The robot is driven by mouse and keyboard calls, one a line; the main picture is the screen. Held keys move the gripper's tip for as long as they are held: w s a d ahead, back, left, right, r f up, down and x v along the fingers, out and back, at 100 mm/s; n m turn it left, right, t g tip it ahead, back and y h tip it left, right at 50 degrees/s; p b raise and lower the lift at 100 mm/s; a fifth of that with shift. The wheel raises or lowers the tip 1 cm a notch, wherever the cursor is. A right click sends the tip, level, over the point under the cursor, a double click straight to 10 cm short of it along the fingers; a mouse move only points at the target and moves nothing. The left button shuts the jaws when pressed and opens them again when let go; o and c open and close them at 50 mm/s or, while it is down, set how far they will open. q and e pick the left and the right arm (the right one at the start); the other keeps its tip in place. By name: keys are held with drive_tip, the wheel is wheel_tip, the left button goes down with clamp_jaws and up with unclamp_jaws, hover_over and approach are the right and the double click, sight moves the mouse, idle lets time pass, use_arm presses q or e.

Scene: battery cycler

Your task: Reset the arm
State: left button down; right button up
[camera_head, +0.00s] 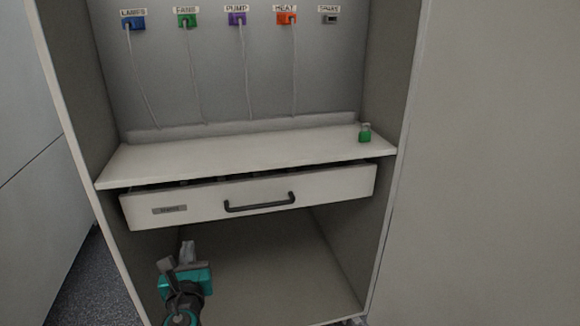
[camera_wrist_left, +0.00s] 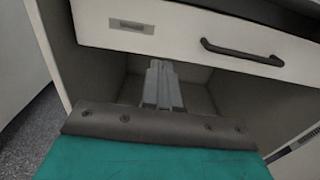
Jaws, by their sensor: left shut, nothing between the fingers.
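My left gripper (camera_head: 188,250) is in the lower left of the head view, in front of the open lower compartment and below the drawer. In the left wrist view its fingers (camera_wrist_left: 161,82) are together with nothing between them, below the drawer front. My right gripper is not in view.
The drawer (camera_head: 315,197) with a dark handle (camera_head: 260,204) is slightly open under the white shelf (camera_head: 240,153). A green plug-like piece (camera_head: 365,136) stands at the shelf's right end. Labelled coloured plugs with cords hang on the back panel (camera_head: 215,80). Cabinet side walls flank the compartment.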

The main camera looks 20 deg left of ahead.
use_arm(q)
drive_tip(key=s+d+f+n+g+h, duration=0.2)
drive_tip(key=s+d+f+n+h, duration=0.3)
drive_tip(key=d+n, duration=0.35)
drive_tip(key=s+d+f+n+g+h, duration=0.1)
drive_tip(key=s+d+f+n+h, duration=0.35)
drive_tip(key=d+n, duration=0.4)
drive_tip(key=s+d+n+g+h, duration=0.1)
drive_tip(key=s+d+n+h, duration=0.35)
drive_tip(key=d+n, duration=0.35)
drive_tip(key=s+a+r+n+y+p, duration=0.1)
drive_tip(key=a+r+p, duration=0.3)
drive_tip(key=r+p, duration=0.4)
drive_tip(key=y+p, duration=0.1)
drive_tip(key=p, duration=0.3)
drive_tip(key=shift+s+n+p, duration=0.3)
drive_tip(key=shift+s+p, duration=0.05)
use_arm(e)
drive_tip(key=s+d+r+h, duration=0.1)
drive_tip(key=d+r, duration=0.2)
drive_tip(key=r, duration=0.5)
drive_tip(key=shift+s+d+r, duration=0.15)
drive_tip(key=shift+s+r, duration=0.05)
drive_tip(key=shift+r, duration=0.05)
